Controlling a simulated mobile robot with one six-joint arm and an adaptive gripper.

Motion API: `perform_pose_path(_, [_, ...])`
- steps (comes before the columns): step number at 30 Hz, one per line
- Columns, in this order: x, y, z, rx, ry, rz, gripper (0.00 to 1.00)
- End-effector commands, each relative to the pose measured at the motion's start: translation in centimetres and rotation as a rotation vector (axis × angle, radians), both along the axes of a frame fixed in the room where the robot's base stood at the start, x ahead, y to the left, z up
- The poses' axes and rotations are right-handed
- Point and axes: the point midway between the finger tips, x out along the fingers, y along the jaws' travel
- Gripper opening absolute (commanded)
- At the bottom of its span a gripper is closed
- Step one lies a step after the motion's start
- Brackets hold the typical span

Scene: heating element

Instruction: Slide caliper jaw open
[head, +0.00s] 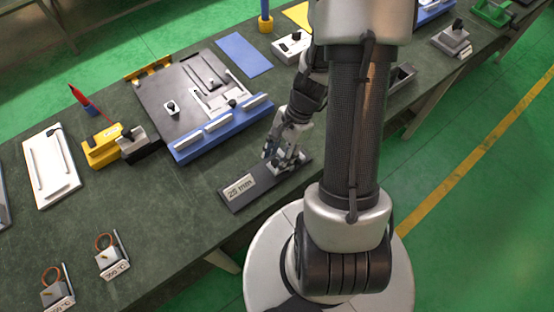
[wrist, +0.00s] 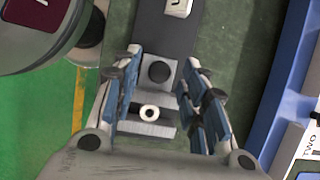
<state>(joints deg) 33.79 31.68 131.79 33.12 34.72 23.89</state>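A dark plate (head: 232,196) labelled "25 mm" lies near the bench's front edge. On its right end are small grey metal parts, which look like the caliper. In the wrist view a grey block with a black round knob (wrist: 159,72) sits on the plate, and a lower grey block with a pale ring (wrist: 149,113) is nearer the camera. I cannot tell for sure which is the sliding jaw. My gripper (head: 281,161) is over these parts. In the wrist view my gripper (wrist: 163,98) is open, its blue-padded fingers on either side of the blocks. Contact is unclear.
A dark board with a blue front rail (head: 222,128) stands just behind the plate. The rail also shows at the right of the wrist view (wrist: 287,75). A yellow-and-black device (head: 103,148) and a white tray (head: 51,170) are left.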

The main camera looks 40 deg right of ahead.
Motion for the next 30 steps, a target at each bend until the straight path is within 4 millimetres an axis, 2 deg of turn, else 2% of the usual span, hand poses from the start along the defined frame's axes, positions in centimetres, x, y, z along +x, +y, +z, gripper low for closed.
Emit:
perform_pose_path(3, [-0.05,0.29,-0.77,0.0,0.001,0.0,0.4])
perform_pose_path(12, [-0.04,0.35,-0.82,-0.001,0.001,0.001,0.4])
perform_pose_path(30, [-0.03,0.32,-0.81,-0.001,0.0,0.0,0.0])
